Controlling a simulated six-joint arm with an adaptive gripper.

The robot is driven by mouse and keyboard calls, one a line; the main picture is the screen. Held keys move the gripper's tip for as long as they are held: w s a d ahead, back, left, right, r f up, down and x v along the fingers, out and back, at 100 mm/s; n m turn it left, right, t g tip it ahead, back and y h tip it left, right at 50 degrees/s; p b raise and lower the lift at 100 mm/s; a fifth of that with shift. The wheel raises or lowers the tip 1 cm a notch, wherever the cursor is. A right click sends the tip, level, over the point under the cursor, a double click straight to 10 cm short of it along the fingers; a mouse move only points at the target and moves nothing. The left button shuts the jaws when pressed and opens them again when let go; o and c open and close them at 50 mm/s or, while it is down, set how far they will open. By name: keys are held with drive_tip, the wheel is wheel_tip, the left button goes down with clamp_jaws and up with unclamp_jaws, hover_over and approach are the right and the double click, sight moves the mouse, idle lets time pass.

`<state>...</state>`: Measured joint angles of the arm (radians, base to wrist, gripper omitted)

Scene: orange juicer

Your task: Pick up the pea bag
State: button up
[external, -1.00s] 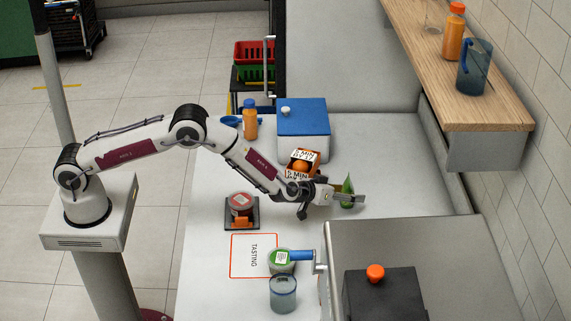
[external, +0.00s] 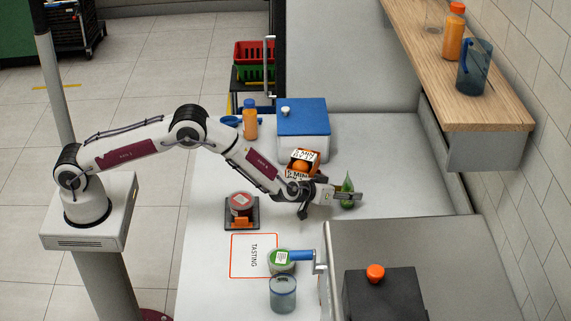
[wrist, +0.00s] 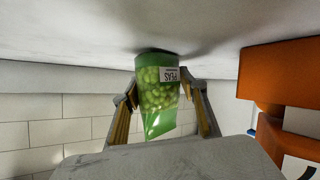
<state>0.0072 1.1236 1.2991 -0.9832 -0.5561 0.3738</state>
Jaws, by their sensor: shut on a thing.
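The pea bag (wrist: 158,95) is a green see-through bag of peas with a white label reading PEAS. In the wrist view it sits between the two fingers of my gripper (wrist: 160,108), which are closed on its sides. In the external view the bag (external: 347,187) shows as a green pointed shape, partly hidden by my gripper (external: 345,195). The bag looks upright and at the counter surface; I cannot tell whether it is off the counter.
An orange box with oranges (external: 301,165) stands close behind my gripper. A blue-lidded box (external: 303,128) is farther back. A jar on a black stand (external: 241,208), a TASTING sheet (external: 254,256) and a juicer (external: 384,290) are nearer. The counter right of the bag is clear.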

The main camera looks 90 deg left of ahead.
sight(349, 180)
drive_tip(key=shift+r, duration=0.4)
drive_tip(key=shift+c, duration=0.7)
drive_tip(key=shift+r, duration=4.55)
drive_tip(key=shift+d, duration=0.15)
